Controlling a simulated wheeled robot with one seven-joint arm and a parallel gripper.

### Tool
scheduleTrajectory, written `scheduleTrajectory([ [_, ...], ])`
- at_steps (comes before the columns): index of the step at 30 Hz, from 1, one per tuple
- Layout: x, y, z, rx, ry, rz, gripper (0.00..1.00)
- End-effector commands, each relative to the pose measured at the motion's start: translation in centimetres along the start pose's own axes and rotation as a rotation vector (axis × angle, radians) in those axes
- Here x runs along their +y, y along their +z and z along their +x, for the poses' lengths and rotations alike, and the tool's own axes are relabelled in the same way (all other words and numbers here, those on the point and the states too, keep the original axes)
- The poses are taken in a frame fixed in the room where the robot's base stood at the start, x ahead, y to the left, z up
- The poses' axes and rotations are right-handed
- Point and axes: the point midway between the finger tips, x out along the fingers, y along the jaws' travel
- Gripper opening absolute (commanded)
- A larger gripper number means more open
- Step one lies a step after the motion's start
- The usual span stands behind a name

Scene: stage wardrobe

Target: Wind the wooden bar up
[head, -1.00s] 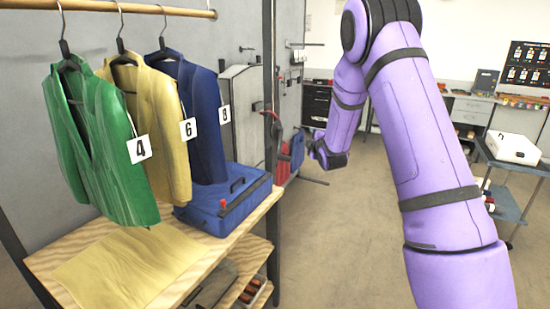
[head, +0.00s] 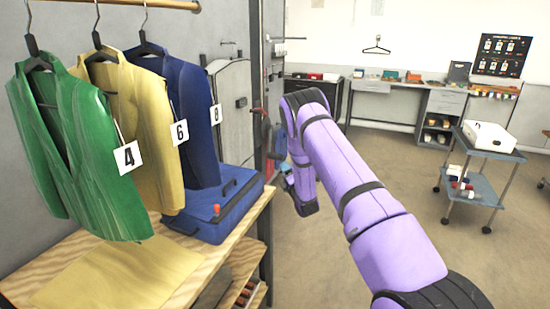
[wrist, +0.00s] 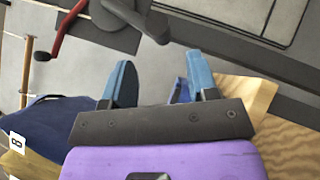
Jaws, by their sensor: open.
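The wooden bar (head: 150,3) runs across the upper left of the head view, with jackets hanging from it. A red crank arm (wrist: 66,30) with a dark knob shows at the upper left of the wrist view, on a grey bracket. It appears small in the head view as a red piece (head: 266,117) by the dark post. My gripper (wrist: 161,80) has blue fingers spread apart with nothing between them. The crank lies beyond and to the left of the fingers, apart from them. In the head view my gripper (head: 287,172) is partly hidden by my arm.
Green (head: 75,150), yellow (head: 150,130) and blue (head: 195,120) jackets hang over a wooden bench (head: 225,238). A blue case (head: 215,210) sits on the bench. A trolley with a white box (head: 489,136) stands at right. The floor between is clear.

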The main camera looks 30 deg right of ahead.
Motion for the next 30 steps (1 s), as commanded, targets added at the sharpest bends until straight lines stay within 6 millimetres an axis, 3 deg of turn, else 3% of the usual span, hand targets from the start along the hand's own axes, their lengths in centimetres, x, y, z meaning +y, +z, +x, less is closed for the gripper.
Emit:
scheduleTrajectory([
  [9, 0.1, 0.1, 5.6, -0.002, 0.002, 0.002, 0.54],
  [15, 0.1, 0.0, 8.0, 0.0, 0.001, 0.003, 0.54],
  [28, 0.0, 0.0, 8.9, 0.0, -0.001, 0.002, 0.54],
  [30, 0.0, 0.0, 8.9, 0.0, -0.001, 0.002, 0.4],
])
